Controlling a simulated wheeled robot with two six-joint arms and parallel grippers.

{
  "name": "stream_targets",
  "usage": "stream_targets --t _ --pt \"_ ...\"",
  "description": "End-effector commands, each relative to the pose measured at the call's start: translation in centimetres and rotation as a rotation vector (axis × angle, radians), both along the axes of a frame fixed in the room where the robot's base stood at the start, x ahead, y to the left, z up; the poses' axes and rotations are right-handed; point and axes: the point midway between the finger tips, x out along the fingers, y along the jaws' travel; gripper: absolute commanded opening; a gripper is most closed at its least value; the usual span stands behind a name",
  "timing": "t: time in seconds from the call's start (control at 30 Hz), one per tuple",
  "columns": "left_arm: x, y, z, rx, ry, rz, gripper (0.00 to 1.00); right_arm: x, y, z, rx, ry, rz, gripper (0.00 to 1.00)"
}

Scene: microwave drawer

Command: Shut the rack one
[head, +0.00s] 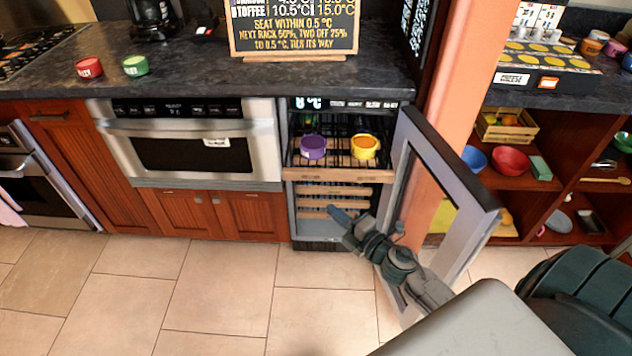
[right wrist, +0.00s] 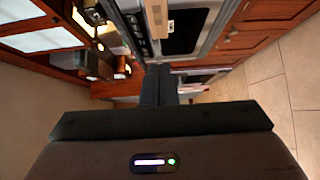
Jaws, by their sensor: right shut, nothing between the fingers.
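The cooler (head: 296,215) under the counter has its glass door (head: 474,195) swung wide open to the right. Its top wooden rack (head: 330,174) sticks out past the lower racks (head: 335,203) and carries a purple cup (head: 313,147) and a yellow cup (head: 364,146). The lower racks sit further in. My right gripper (head: 333,211) is shut and empty, in front of the lower racks and below the top rack's front. In the right wrist view its fingers (right wrist: 158,84) are together. My left gripper is not in view.
The microwave drawer (head: 195,140) is left of the cooler. A board with writing (head: 295,26) stands on the counter above, with a red cup (head: 89,68) and a green cup (head: 135,66) further left. Open shelves (head: 570,198) stand right. The tiled floor at left is clear.

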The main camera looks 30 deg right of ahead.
Motion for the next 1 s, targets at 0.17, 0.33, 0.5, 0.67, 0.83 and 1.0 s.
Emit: stream_targets --t 0.17,0.33,0.5,0.67,0.83,1.0 --pt "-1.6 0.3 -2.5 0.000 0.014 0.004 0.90 1.7 0.4 0.3 0.001 -0.001 -0.002 0.00" --pt "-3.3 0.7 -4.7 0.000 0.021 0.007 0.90 3.8 0.9 0.3 0.003 0.000 -0.002 0.00" --pt "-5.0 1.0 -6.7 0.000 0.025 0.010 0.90 6.7 1.6 0.3 0.004 -0.001 -0.002 0.00" --pt "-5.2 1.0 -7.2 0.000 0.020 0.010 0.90 9.1 0.9 -0.1 -0.001 0.000 -0.001 0.00" --pt "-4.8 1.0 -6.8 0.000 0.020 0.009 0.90 10.6 0.0 -0.1 0.000 0.001 0.000 0.00" --pt "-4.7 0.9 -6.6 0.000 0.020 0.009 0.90 11.0 -0.3 -0.1 0.002 0.001 0.000 0.00"
